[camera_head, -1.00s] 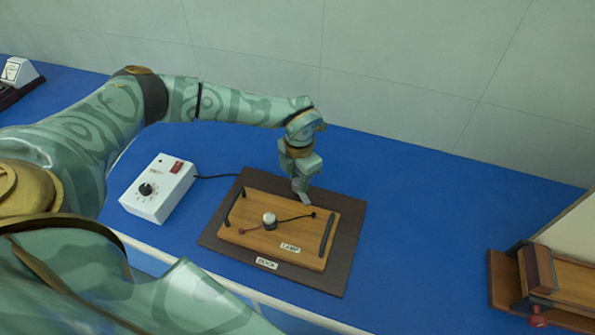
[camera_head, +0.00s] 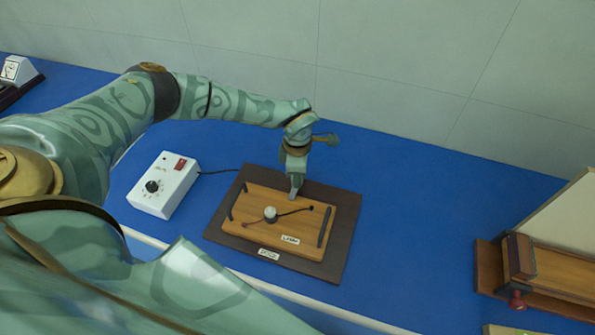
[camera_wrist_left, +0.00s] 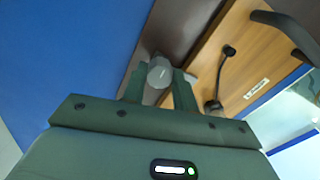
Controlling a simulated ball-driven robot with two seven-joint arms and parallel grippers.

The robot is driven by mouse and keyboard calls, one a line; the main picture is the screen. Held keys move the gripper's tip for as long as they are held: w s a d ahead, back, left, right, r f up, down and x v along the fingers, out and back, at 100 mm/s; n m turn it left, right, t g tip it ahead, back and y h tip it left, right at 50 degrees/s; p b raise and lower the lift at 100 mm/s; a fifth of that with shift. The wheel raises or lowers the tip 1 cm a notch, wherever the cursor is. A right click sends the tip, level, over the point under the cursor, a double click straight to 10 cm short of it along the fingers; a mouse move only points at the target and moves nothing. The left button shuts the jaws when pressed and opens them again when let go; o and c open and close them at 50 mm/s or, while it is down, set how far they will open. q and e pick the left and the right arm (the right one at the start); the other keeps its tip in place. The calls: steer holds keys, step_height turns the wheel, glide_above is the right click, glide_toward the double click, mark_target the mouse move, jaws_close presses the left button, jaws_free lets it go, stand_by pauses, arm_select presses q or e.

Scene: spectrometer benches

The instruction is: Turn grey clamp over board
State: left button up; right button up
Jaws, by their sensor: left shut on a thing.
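The wooden lamp board (camera_head: 245,206) lies on a dark dock plate (camera_head: 345,225) on the blue bench. It carries a white-topped lamp, two dark handles and a LAMP label. My left gripper (camera_head: 296,178) points down at the board's back edge. In the left wrist view, the gripper (camera_wrist_left: 158,88) is shut on the grey clamp (camera_wrist_left: 160,72), whose round end shows between the fingers beside the board (camera_wrist_left: 232,60). In the head view the grey clamp (camera_head: 296,190) is mostly hidden by the gripper, its lower end reaching the board's edge. My right gripper is not in view.
A white control box (camera_head: 163,187) with a knob and red switch stands left of the dock, its cable running behind the board. A wooden apparatus (camera_head: 560,275) stands at the far right. The blue bench between is clear.

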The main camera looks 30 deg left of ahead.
arm_select(q)
steer(key=shift+w+r, duration=0.1)
stand_by(0.5)
steer(key=o, duration=1)
steer(key=shift+c, duration=0.2)
step_height(320, 180, up, 16)
steer(key=p, duration=0.2)
steer(key=shift+r, duration=0.15)
